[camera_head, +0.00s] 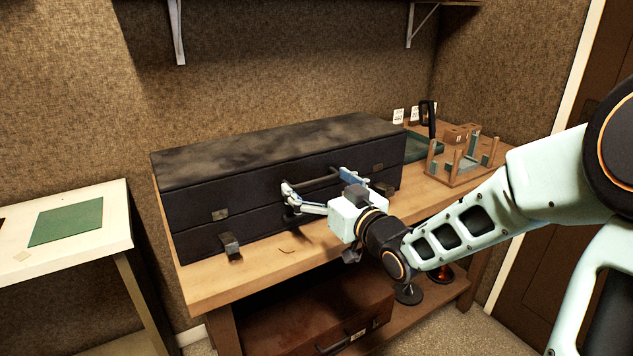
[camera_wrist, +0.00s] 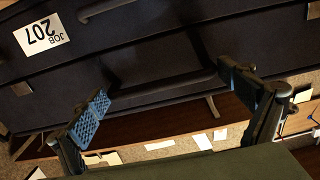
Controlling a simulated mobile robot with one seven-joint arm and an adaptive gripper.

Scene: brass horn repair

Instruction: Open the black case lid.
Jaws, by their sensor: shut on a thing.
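The long black case (camera_head: 260,205) lies on the wooden bench, with its scuffed black lid (camera_head: 270,148) down flat. A dark bar handle (camera_head: 318,181) sits on the case front, and a bar also shows between the fingers in the wrist view (camera_wrist: 165,89). My gripper (camera_head: 320,187) is at the case front, its fingers spread wide and shut on this handle, one near each end. In the wrist view my gripper (camera_wrist: 165,92) shows blue ridged pads. Small metal latches sit on the front, one at left (camera_head: 220,214) and one at right (camera_head: 378,166). The exact pad contact is unclear.
The bench (camera_head: 205,288) has a small black block (camera_head: 230,246) before the case. A wooden rack (camera_head: 460,165) stands at right. A reddish-brown case (camera_head: 325,325) sits below. A white table (camera_head: 70,250) stands at left; a shelf bracket (camera_head: 177,32) hangs above.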

